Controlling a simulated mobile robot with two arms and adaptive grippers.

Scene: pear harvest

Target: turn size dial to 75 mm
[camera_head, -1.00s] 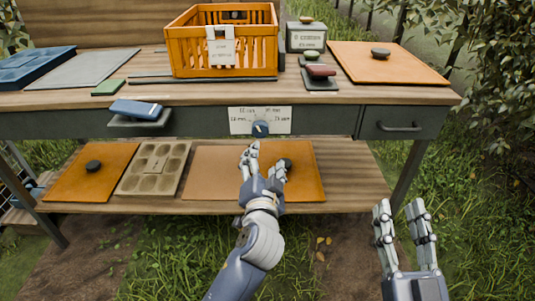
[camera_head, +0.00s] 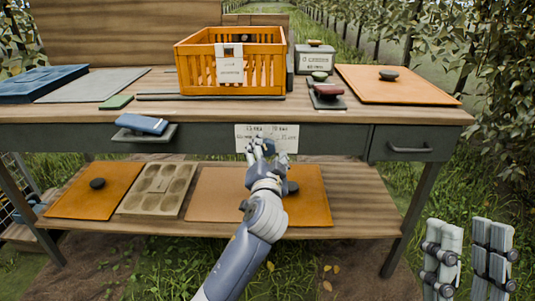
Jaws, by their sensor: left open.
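The size dial's white label plate (camera_head: 284,139) is on the front edge of the workbench. Its printed marks are too small to read surely, and the blue knob is mostly hidden behind my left gripper. My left gripper (camera_head: 261,147) is raised in front of the plate, its fingertips at the knob. The fingers are apart; I cannot tell whether they touch the knob. My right gripper (camera_head: 466,255) is at the lower right, away from the bench, with its two fingers apart and nothing between them.
An orange crate (camera_head: 188,72) stands on the bench top (camera_head: 210,112). A blue item (camera_head: 142,123) rests on a small ledge left of the dial. A drawer (camera_head: 415,143) is to the right. The lower shelf (camera_head: 345,205) holds orange boards and a moulded tray (camera_head: 157,187).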

